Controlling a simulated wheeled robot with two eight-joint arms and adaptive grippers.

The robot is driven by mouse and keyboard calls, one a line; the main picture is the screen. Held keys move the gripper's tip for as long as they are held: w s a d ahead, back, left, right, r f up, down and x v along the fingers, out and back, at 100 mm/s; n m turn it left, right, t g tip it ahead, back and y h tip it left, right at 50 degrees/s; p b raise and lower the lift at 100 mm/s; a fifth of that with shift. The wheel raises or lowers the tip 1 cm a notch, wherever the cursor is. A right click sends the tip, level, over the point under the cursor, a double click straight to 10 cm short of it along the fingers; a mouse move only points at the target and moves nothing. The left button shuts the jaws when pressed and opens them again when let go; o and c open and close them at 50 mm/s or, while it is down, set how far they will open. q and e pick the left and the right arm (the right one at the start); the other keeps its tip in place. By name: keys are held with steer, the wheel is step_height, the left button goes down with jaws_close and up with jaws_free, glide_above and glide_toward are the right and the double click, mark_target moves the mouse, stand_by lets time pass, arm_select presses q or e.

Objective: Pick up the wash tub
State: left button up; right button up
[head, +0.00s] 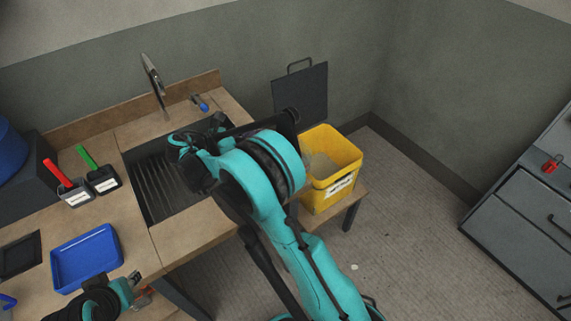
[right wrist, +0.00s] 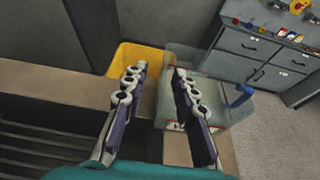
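A yellow bin (head: 334,183) with a white label stands on a low wooden stand beside the sink bench. It also shows in the right wrist view (right wrist: 136,57). Next to it there, a clear tub (right wrist: 222,108) with a blue handle-like piece stands at the right. My arm seems to hide the clear tub in the head view. I cannot tell from the labels which one is the wash tub. My right gripper (right wrist: 158,70) is open and empty, its fingers apart above the bench edge and in front of both containers.
A sink (head: 152,185) with a tap (head: 154,82) is set in the wooden bench. A blue tray (head: 87,258) and small dark holders (head: 102,180) stand left of it. A dark panel (head: 301,93) leans on the wall.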

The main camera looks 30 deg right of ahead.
steer(key=x, duration=0.2)
steer(key=b+x, duration=0.1)
steer(key=s+b+x, duration=0.1)
steer(key=x, duration=0.1)
steer(key=shift+w+d+f, duration=0.1)
steer(key=shift+d+f, duration=0.1)
steer(key=shift+d, duration=0.05)
steer(key=shift+w+d+f, duration=0.1)
steer(key=shift+d, duration=0.1)
jaws_close()
